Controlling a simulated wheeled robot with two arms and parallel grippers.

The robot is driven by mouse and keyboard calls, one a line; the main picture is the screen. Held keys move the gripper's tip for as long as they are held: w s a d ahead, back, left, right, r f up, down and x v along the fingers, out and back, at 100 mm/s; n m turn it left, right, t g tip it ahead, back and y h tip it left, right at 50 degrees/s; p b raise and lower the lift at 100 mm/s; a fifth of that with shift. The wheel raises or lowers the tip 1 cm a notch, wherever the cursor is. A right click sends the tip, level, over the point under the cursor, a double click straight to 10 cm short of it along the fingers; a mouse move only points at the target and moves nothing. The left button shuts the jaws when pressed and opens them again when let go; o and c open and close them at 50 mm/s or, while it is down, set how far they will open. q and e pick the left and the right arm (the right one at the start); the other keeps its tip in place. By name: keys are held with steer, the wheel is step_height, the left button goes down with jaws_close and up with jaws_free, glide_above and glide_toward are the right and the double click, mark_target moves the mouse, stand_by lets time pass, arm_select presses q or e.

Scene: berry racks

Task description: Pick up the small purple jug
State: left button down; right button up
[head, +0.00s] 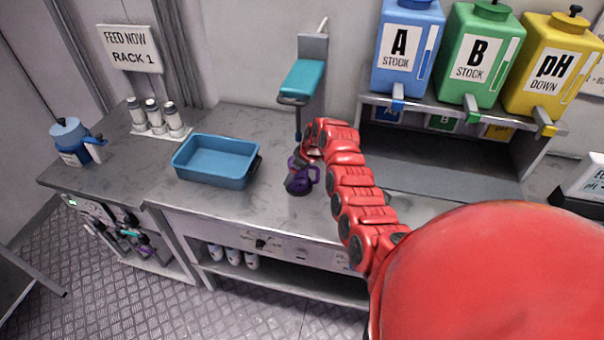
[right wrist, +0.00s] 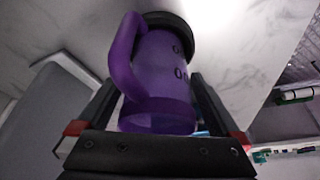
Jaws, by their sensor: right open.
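The small purple jug (head: 300,178) stands on the grey counter near its front edge, right of the blue tray. It has a dark base or rim band and a purple handle on its right side. In the right wrist view the jug (right wrist: 165,75) fills the middle, its handle at the left. My left gripper is not in view.
A blue tray (head: 216,161) is left of the jug. A stand with a teal top (head: 302,78) is behind it. A shelf (head: 455,112) with blue, green and yellow tanks is at the right. White bottles (head: 155,118) and a blue jug (head: 73,140) are at the left.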

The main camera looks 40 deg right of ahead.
steer(key=shift+w+f, duration=0.25)
steer(key=shift+f, duration=0.35)
steer(key=c, duration=1.3)
